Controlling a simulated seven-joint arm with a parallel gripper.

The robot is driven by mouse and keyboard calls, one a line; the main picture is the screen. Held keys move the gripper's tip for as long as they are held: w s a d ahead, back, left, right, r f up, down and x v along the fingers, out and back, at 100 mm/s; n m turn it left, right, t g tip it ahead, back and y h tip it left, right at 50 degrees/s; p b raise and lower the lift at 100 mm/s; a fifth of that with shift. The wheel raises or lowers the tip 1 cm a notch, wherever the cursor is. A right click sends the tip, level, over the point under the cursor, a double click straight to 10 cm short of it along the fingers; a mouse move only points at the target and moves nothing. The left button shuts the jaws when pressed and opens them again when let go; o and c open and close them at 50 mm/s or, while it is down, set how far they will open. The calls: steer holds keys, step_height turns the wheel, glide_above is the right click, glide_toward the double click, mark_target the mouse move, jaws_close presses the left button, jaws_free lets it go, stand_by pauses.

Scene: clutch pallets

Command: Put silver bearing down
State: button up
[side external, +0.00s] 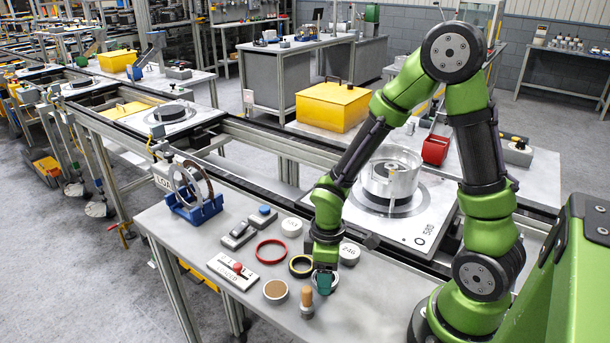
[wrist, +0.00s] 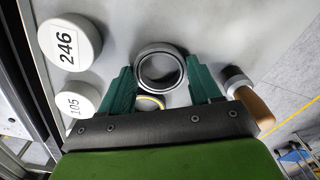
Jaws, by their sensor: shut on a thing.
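The silver bearing (wrist: 160,47) is a grey metal ring with a dark inner band. It sits between the two green fingers of my gripper (wrist: 158,66) in the wrist view, and the fingers are shut on its sides. In the side view my gripper (side external: 324,282) is low over the front of the grey table (side external: 220,220). The bearing is mostly hidden behind the fingers there. I cannot tell whether it touches the tabletop.
A black ring with a yellow inside (side external: 301,266) lies close beside my gripper. A wooden-handled tool (side external: 307,302), a tan-topped round tin (side external: 275,291) and a red ring (side external: 271,252) are near.

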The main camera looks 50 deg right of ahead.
steer(key=shift+f, duration=0.1)
steer(key=o, duration=1.1)
steer(key=s+r+m+t, duration=0.1)
steer(key=r+m+t, duration=0.1)
steer(key=r, duration=0.5)
steer(key=s+a+r+m+t+y, duration=0.1)
steer(key=r+m+t, duration=0.1)
steer(key=r, duration=0.6)
steer(key=s+a+r+m+t, duration=0.1)
steer(key=r+m, duration=0.3)
steer(key=r, duration=0.4)
steer(key=shift+s+r+m+t+y, duration=0.15)
steer(key=shift+s+m+t+y, duration=0.25)
steer(key=shift+t, duration=0.4)
steer(key=shift+o, duration=0.5)
steer(key=shift+s+a+r+m+t, duration=0.15)
steer(key=shift+s+r+m+t, duration=0.15)
steer(key=shift+r+m, duration=0.2)
